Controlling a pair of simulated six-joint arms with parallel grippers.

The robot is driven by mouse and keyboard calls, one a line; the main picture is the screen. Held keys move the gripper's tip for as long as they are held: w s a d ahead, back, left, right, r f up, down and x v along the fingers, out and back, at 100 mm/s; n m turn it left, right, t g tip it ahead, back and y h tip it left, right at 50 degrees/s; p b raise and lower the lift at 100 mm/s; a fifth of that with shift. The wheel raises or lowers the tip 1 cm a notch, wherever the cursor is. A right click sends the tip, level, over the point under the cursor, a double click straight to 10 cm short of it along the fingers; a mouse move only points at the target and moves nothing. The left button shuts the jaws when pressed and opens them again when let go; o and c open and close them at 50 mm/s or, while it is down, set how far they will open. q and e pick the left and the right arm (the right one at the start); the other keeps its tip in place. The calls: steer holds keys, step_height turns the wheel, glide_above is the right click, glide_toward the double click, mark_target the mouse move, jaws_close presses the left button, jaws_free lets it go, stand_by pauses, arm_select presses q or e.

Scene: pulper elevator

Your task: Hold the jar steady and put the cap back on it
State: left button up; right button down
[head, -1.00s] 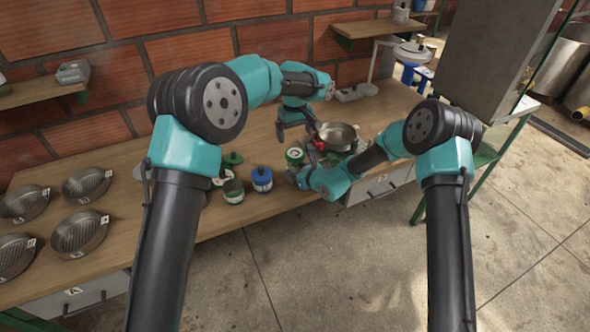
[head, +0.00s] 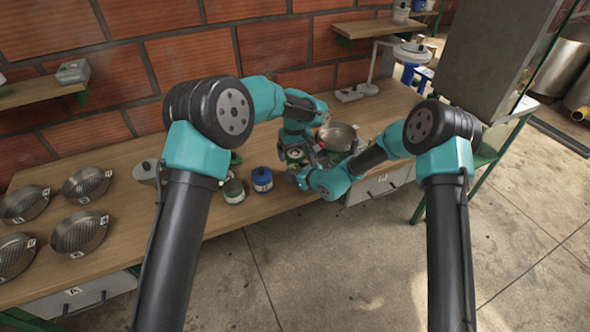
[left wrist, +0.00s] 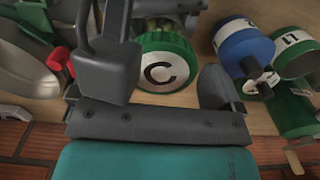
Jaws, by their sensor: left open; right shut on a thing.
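The jar (left wrist: 165,24) shows in the left wrist view as a clear body with green contents. A green-rimmed cap (left wrist: 162,62) marked C covers its near end; I cannot tell whether it is screwed tight. My left gripper (left wrist: 160,85) is open, its fingers apart on either side of the cap. In the head view my left gripper (head: 296,150) is over the jar, largely hiding it. My right gripper (head: 302,176) is low at the jar's front side, shut on the jar; the grip itself is mostly hidden.
A blue-lidded container (head: 261,179) and a green-banded container (head: 233,191) stand left of the jar. A metal pan (head: 340,134) is just behind right, with a red part (left wrist: 58,58) near it. Several strainers (head: 80,234) fill the table's left.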

arm_select(q)
steer(key=shift+c, duration=0.3)
steer(key=c, duration=0.8)
steer(key=o, duration=0.9)
steer(key=shift+o, duration=0.2)
steer(key=shift+r, duration=2.3)
steer(key=shift+o, duration=0.3)
steer(key=shift+r, duration=0.1)
arm_select(e)
steer(key=shift+c, duration=0.8)
jaws_free()
arm_select(q)
step_height(320, 180, up, 12)
